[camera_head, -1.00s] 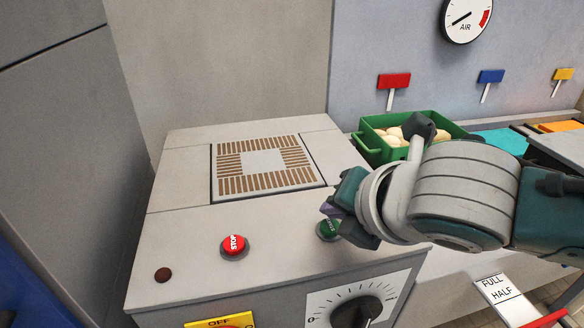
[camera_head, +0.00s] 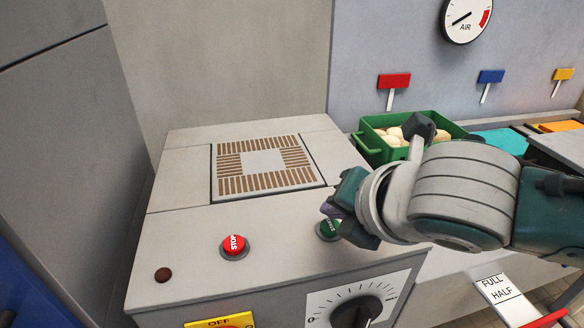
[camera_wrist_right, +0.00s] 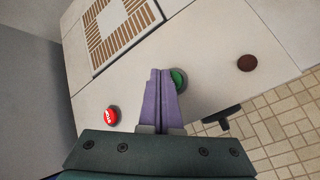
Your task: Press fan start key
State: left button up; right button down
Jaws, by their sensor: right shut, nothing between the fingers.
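The green start key (camera_head: 328,229) sits on the light top of the control cabinet (camera_head: 185,243), partly hidden by my right gripper (camera_head: 330,209). The right gripper comes in from the right and its fingertips are just at the key. In the right wrist view its purple fingers (camera_wrist_right: 161,78) are shut together with nothing between them. The green key (camera_wrist_right: 180,78) shows just right of the fingertips there. Whether they touch it, I cannot tell. A red STOP key (camera_head: 235,245) is to the left, also in the wrist view (camera_wrist_right: 111,116). My left gripper is not in view.
A slotted vent grille (camera_head: 265,163) lies in the cabinet top behind the keys. A dark red round cap (camera_head: 162,275) is at the front left. A dial knob (camera_head: 356,311) is on the front face. A green crate of potatoes (camera_head: 370,157) stands behind my right arm.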

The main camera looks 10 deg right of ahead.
aim_at(332, 232)
jog(key=shift+f, duration=0.1)
jog(key=shift+f, duration=0.3)
jog(key=shift+f+b, duration=0.3)
jog(key=shift+f, duration=0.15)
dwell(0.6)
jog(key=shift+r, duration=0.1)
jog(key=shift+r+p, duration=0.75)
jog(key=shift+p, duration=0.35)
jog(key=shift+r, duration=0.1)
notch_tip(332, 232, up, 5)
jog(key=p, duration=0.5)
jog(key=shift+p, duration=0.4)
